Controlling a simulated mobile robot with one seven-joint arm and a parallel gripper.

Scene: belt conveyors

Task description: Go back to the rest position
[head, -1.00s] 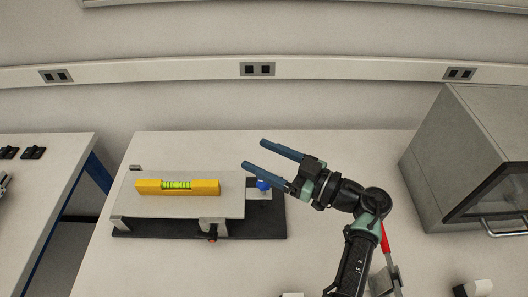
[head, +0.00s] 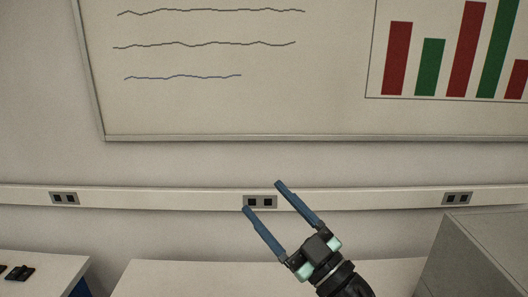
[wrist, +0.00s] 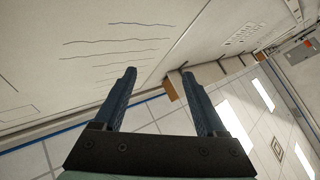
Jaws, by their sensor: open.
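My gripper (head: 263,196) is open and empty in the head view. Its two blue fingers point up and to the left, above the back part of the table, in front of the wall. In the wrist view my gripper (wrist: 158,75) also shows spread fingers with nothing between them. The rest of my arm runs out of the bottom of the head view.
A whiteboard (head: 220,100) hangs on the wall above a rail with sockets (head: 260,201). A grey box-shaped unit (head: 480,255) stands at the right. The visible strip of the table (head: 190,280) is bare. Another table (head: 50,268) is at the left.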

